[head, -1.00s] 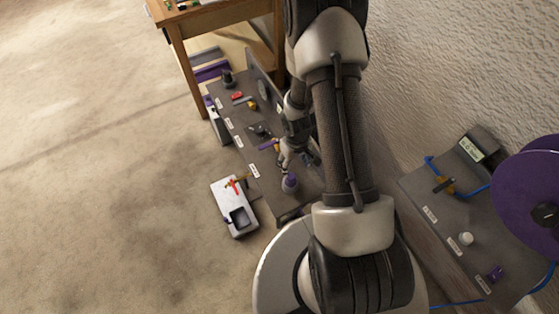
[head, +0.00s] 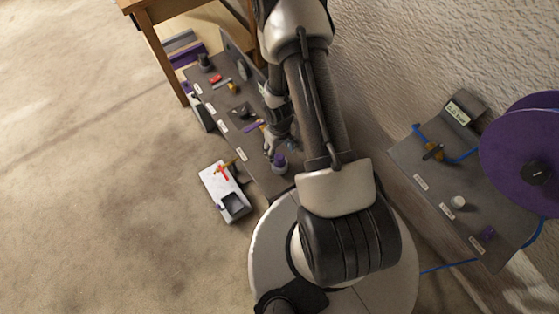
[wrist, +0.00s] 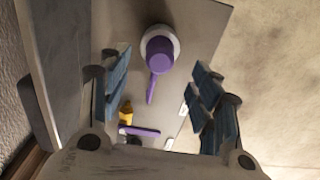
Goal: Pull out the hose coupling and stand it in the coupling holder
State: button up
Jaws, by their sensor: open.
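My gripper (wrist: 162,98) is open and empty. In the wrist view its two blue-padded fingers stand left and right of a purple piece (wrist: 160,53) with a short handle, which sits on a pale round collar.
The purple piece stands on a long grey board (head: 240,108) with labels and several small parts. A wooden table (head: 160,55) stands behind it. At right are a second grey board (head: 425,165), a blue hose (head: 422,133) and a purple reel (head: 525,135). The left floor is clear.

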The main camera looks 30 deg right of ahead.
aim_at(280, 157)
notch_tip(280, 157, down, 7)
jog(key=b, duration=0.6)
jog(key=shift+f, duration=0.1)
jog(key=shift+c, duration=0.5)
grip_shut()
dwell(0.7)
jog(key=shift+r, duration=0.25)
jog(key=shift+r+p, duration=2.85)
jog(key=shift+p, duration=0.05)
